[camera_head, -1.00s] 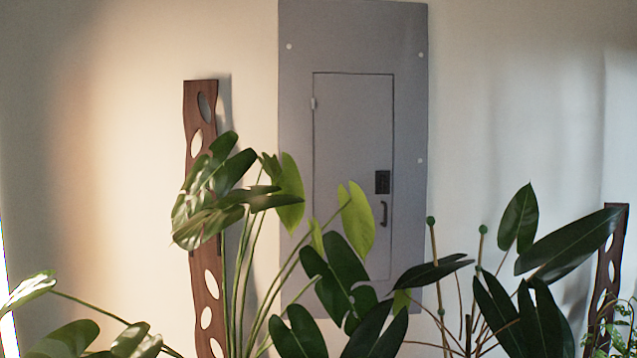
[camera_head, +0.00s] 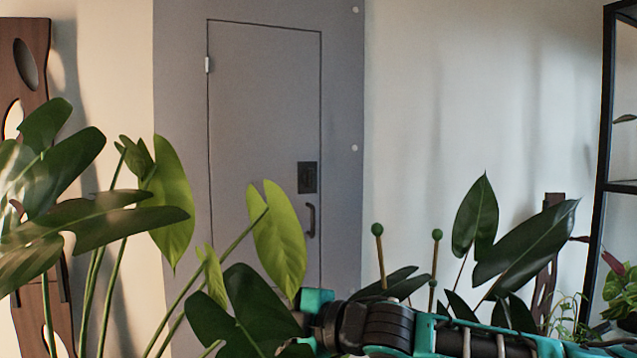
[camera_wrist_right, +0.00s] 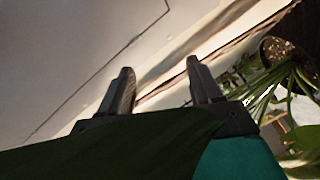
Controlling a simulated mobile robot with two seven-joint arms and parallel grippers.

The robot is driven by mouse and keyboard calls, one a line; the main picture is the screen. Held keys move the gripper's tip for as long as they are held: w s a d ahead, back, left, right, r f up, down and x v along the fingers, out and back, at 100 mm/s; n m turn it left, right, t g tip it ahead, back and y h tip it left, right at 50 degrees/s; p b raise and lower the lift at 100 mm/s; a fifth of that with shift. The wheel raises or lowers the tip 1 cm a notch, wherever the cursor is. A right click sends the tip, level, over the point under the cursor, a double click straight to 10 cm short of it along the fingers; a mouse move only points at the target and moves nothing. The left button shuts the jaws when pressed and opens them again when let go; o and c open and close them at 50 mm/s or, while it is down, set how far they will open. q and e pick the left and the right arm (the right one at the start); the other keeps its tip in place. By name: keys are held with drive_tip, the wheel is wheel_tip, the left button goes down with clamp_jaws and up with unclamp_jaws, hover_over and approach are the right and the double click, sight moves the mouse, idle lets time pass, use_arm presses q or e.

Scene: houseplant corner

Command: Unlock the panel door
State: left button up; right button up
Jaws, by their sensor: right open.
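The grey panel door (camera_head: 262,110) is closed flush in its grey frame (camera_head: 180,150) on the wall in the head view. A dark latch plate (camera_head: 307,177) sits near its right edge, with a dark upright handle (camera_head: 310,220) below. A small pale hinge (camera_head: 207,64) is on the left edge. Leaves cover the door's lower part. My right arm comes in low from the right, below the handle. In the right wrist view, my right gripper (camera_wrist_right: 158,66) has its fingers apart with nothing between them. A pale surface with a dark seam lies beyond. My left gripper is not in view.
Broad-leaved plants (camera_head: 275,240) stand in front of the door's lower left. More dark leaves (camera_head: 520,240) and green-tipped stakes (camera_head: 377,230) stand at the right.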

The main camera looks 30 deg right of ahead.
drive_tip(key=s+d+r+n+t+h, duration=0.1)
drive_tip(key=d+r+n, duration=0.1)
drive_tip(key=d+r, duration=0.5)
drive_tip(key=t+h, duration=0.3)
drive_tip(key=h, duration=0.1)
approach(312, 179)
drive_tip(key=shift+m, duration=0.4)
drive_tip(key=w, duration=0.5)
drive_tip(key=w+a, duration=0.1)
drive_tip(key=w, duration=0.2)
drive_tip(key=shift+w+r+p, duration=0.1)
drive_tip(key=shift+r+p, duration=0.1)
drive_tip(key=shift+p, duration=0.15)
drive_tip(key=c, duration=1)
